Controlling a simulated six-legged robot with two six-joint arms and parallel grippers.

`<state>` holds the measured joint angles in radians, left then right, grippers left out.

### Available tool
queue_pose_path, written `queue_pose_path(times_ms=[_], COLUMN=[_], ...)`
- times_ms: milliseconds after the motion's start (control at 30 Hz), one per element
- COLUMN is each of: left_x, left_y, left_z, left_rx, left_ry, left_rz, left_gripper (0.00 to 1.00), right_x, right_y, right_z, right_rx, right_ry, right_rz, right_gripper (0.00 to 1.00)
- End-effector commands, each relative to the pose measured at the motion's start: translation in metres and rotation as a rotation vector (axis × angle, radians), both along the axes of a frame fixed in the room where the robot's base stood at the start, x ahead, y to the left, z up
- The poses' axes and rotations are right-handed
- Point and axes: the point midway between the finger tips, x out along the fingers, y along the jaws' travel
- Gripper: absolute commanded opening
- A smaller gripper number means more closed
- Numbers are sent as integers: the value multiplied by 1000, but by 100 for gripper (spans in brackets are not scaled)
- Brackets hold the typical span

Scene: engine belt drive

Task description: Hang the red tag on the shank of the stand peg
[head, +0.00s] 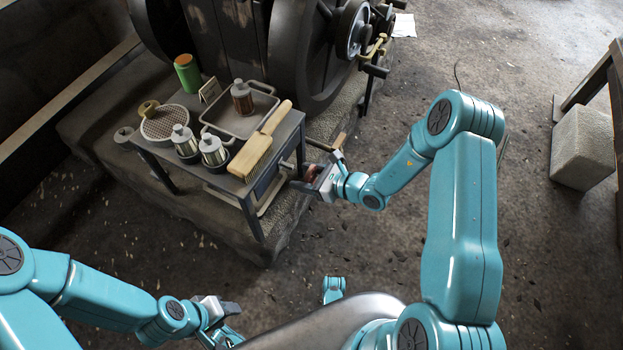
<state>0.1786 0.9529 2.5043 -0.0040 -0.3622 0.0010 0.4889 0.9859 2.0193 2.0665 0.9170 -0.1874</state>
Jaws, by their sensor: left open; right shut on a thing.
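My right gripper (320,174) is at the right end of the small metal table. It is shut on a small reddish thing (312,172), which looks like the red tag; the fingers hide part of it. A short brown-yellow bar (322,145) stands out just above this gripper, beside the table's right corner. It may be the stand peg, but I cannot tell for sure, nor whether the tag touches it. My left gripper (226,325) is open and empty, low over the floor at the bottom of the view, far from the table.
A large dark engine with wheels (315,50) stands behind. The floor to the right is mostly clear, before a pale block (580,148).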

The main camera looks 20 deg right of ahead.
Motion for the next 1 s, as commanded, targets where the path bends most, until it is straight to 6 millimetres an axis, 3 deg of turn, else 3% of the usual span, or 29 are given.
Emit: queue_pose_path(times_ms=[733,833,900,1000], left_x=[3,3,3,4], left_y=[2,3,3,4], left_z=[-12,-13,-16,-20], left_rx=[2,2,2,3], left_ry=[-5,-5,-6,-7], left_rz=[10,11,13,15], left_gripper=[47,47,47,47], right_x=[39,45,48,52], right_y=[31,35,38,41], right_z=[-5,-5,-8,-10], right_rx=[0,1,0,0], right_ry=[0,-2,-2,-4], right_rz=[1,1,2,3], right_gripper=[29,18,6,0])
